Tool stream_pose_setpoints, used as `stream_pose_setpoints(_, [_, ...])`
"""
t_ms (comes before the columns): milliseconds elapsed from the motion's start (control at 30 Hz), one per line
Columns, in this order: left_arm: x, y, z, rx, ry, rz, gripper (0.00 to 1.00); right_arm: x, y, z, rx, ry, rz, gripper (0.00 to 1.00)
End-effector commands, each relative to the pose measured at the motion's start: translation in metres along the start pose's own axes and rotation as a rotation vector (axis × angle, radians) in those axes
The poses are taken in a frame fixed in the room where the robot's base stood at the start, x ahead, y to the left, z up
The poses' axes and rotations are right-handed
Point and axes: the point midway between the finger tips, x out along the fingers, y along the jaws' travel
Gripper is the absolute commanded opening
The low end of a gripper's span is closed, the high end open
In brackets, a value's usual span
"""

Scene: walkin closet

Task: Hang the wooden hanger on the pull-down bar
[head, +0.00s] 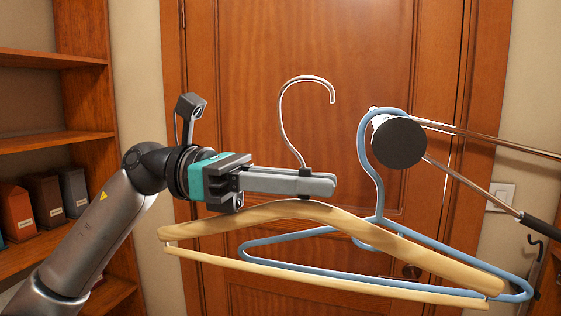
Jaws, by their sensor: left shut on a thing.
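The wooden hanger (250,213) is pale, with a metal hook (284,118) pointing up and its open end to the right. My left gripper (318,187) is shut on it at the base of the hook, just above the wooden shoulders. The pull-down bar (398,142) shows end-on as a round dark cap at the right, with metal arms running off to the right. The wooden hanger's hook is left of the bar and apart from it in the picture. My right gripper is not in view.
A blue hanger (364,165) hangs on the bar by its hook, close to the cap. Its lower part passes behind the wooden hanger. A wooden door (235,60) stands behind, with shelves (50,140) holding boxes at left.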

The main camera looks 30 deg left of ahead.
Motion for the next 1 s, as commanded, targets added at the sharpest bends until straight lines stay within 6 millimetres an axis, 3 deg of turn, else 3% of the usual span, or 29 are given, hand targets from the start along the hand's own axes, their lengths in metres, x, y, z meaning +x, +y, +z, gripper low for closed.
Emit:
stream_pose_setpoints(800, [0.082,-0.001,0.005,0.000,-0.003,-0.002,0.00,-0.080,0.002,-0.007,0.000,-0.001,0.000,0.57])
stream_pose_setpoints(867, [0.081,-0.001,-0.009,0.003,-0.002,0.000,0.00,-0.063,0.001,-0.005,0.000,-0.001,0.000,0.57])
stream_pose_setpoints(1000, [0.082,-0.001,-0.021,0.002,-0.002,0.000,0.00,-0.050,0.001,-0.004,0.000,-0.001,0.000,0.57])
